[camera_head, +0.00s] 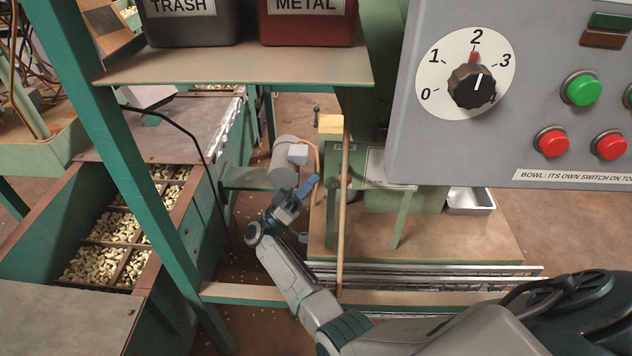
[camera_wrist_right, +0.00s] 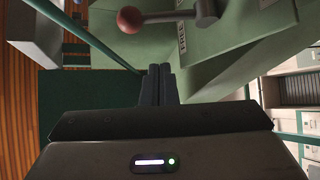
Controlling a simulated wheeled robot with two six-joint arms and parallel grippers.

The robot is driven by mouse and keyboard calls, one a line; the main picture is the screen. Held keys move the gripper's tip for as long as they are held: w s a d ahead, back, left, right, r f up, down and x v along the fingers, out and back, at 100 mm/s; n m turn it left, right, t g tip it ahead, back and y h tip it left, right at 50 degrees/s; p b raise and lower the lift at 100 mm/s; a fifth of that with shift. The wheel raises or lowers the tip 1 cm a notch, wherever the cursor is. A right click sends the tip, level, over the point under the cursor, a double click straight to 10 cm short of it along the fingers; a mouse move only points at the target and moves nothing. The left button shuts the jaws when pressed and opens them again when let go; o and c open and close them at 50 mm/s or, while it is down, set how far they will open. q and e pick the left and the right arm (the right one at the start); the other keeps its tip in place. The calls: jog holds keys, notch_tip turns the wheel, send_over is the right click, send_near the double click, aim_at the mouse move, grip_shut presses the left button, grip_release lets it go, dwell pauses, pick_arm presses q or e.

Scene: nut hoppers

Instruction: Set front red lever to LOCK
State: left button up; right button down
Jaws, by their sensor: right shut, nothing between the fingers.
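The lever's red ball knob (camera_wrist_right: 130,18) shows at the top of the right wrist view. Its grey arm runs right to a round hub (camera_wrist_right: 206,10) on a green housing (camera_wrist_right: 235,25). A white label reading FREE (camera_wrist_right: 182,38) is beside the lever; no LOCK label is readable. My right gripper (camera_wrist_right: 160,70) is shut and empty, its fingertips apart from the knob and below it in that view. In the head view the right gripper (camera_head: 308,187) is left of the green housing (camera_head: 338,150). The lever is hard to make out there. My left gripper is not in view.
A thin upright post (camera_head: 345,215) stands just right of the gripper. A grey motor (camera_head: 284,160) is behind it. The control panel (camera_head: 440,140) fills the upper right, and a shelf (camera_head: 240,67) with bins hangs above. A nut hopper (camera_head: 165,250) is at left.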

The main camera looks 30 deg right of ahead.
aim_at(344, 175)
jog(key=x, duration=0.7)
jog(key=shift+d+r, duration=0.2)
jog(key=shift+s+d+f, duration=0.2)
jog(key=shift+s+f, duration=0.05)
jog(key=shift+f, duration=0.05)
jog(key=f, duration=0.1)
jog(key=s+f, duration=0.1)
jog(key=shift+s+a+f, duration=0.15)
jog(key=shift+s+f, duration=0.1)
jog(key=shift+f, duration=0.05)
